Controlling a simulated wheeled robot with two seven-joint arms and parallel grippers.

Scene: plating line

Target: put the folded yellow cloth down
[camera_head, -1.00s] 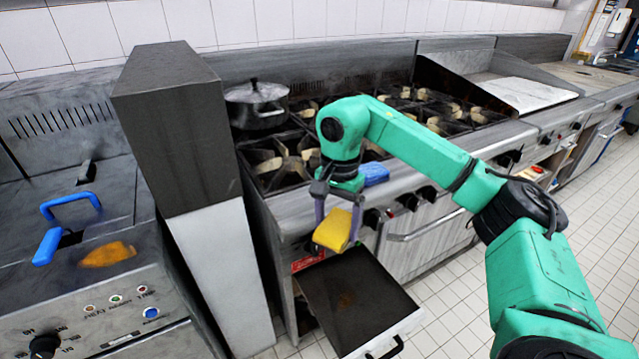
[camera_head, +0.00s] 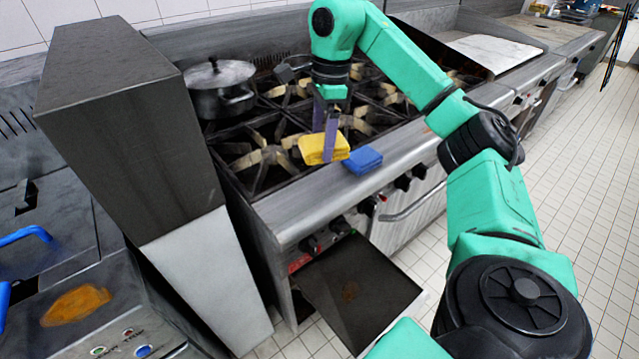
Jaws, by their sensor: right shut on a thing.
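The folded yellow cloth (camera_head: 318,149) is in my right gripper (camera_head: 326,140), over the front edge of the stove (camera_head: 285,215). The gripper points down and its purple fingers are shut on the cloth. I cannot tell whether the cloth touches the stove. A folded blue cloth (camera_head: 363,160) lies on the stove's front ledge just to the right of the yellow one. My left gripper is not in view.
A lidded pot (camera_head: 221,92) stands on the back left burner. A dark tray-like drawer (camera_head: 352,290) sticks out below the stove front. A tall dark-topped column (camera_head: 130,120) stands left of the stove. The ledge left of the cloths is clear.

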